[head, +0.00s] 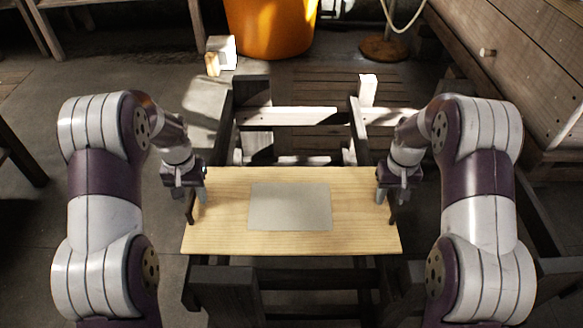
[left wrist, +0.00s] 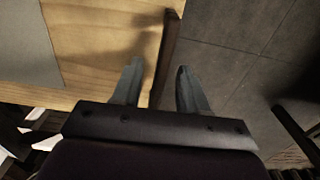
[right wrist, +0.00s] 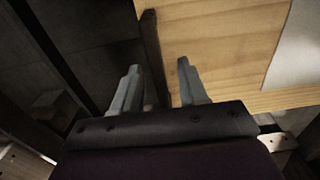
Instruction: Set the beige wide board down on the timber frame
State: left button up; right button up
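The beige wide board (head: 290,243) lies level over the dark timber frame (head: 228,281), a pale grey rectangle (head: 290,206) on its top. I cannot tell whether it bears on the frame. A dark handle bar runs along each short end. My left gripper (head: 195,200) is at the left end; in the left wrist view its fingers (left wrist: 160,66) stand apart on either side of the bar (left wrist: 168,50). My right gripper (head: 388,201) is at the right end; in the right wrist view its fingers (right wrist: 160,65) stand apart around the other bar (right wrist: 153,55). The board hides the frame's middle.
Pale blocks and slats (head: 290,116) lie on the frame's far part. An orange bucket (head: 270,28) stands behind it. A wooden bench (head: 520,50) stands at the right. A small pale block (head: 222,50) is near the bucket. The floor at the left is mostly clear.

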pick_arm(q)
notch_tip(320, 180, up, 7)
jog(key=shift+f, duration=0.15)
jog(key=shift+r, duration=0.3)
pick_arm(e)
jog(key=shift+r, duration=0.2)
pick_arm(q)
jog(key=shift+r, duration=0.1)
pick_arm(e)
notch_tip(320, 180, up, 7)
jog(key=shift+r, duration=0.1)
